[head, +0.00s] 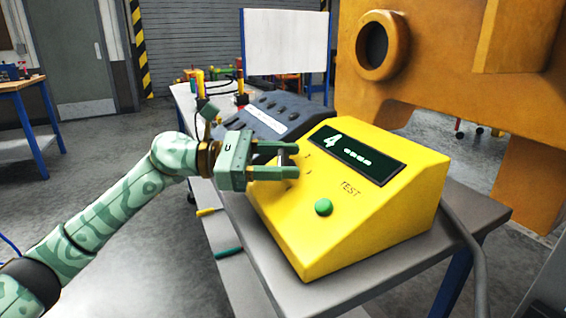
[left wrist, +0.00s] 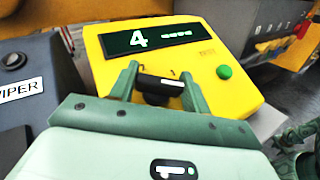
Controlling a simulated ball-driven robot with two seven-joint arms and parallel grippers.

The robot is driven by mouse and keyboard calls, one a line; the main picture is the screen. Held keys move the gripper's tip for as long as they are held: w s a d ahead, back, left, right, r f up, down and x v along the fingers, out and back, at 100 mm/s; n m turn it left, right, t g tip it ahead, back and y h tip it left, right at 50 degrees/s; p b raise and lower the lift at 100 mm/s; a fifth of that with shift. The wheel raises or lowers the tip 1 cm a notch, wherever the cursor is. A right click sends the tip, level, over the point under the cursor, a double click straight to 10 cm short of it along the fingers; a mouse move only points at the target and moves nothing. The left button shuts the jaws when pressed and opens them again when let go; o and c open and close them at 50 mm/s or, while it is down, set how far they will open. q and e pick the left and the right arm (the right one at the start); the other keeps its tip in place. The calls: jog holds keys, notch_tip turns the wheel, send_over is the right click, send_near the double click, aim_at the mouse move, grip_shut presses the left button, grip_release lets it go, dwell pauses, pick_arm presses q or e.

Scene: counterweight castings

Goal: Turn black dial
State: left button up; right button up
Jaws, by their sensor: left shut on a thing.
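A yellow test box (head: 340,225) with a sloped face stands on a grey table. Its dark display shows a large 4 and a row of small marks. My left gripper (head: 291,160) reaches in from the left, its two fingers shut on the black dial on the sloped face. The left wrist view shows the black dial (left wrist: 160,83) between the fingertips of the left gripper (left wrist: 158,88), with a light line along its top. The fingers hide its sides. A green button (head: 323,207) sits beside the word TEST.
A dark grey device (head: 280,115) with several knobs stands behind the box on the table (head: 330,293). A large orange casting (head: 450,60) is behind at the right. A yellow-handled tool (head: 206,212) and a teal-handled one (head: 228,252) lie near the table's left edge.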

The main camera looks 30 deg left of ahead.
pick_arm(q)
jog(key=o, duration=1)
jog(key=shift+c, duration=0.2)
jog(key=p+v, duration=0.2)
jog(key=v, duration=1.4)
pick_arm(e)
jog(key=s+m, duration=0.1)
jog(key=s, duration=0.5)
jog(key=shift+s+d+f+g+y, duration=0.2)
jog(key=shift+s+g+y, duration=0.1)
jog(key=shift+s, duration=0.1)
pick_arm(q)
jog(key=shift+a, duration=0.1)
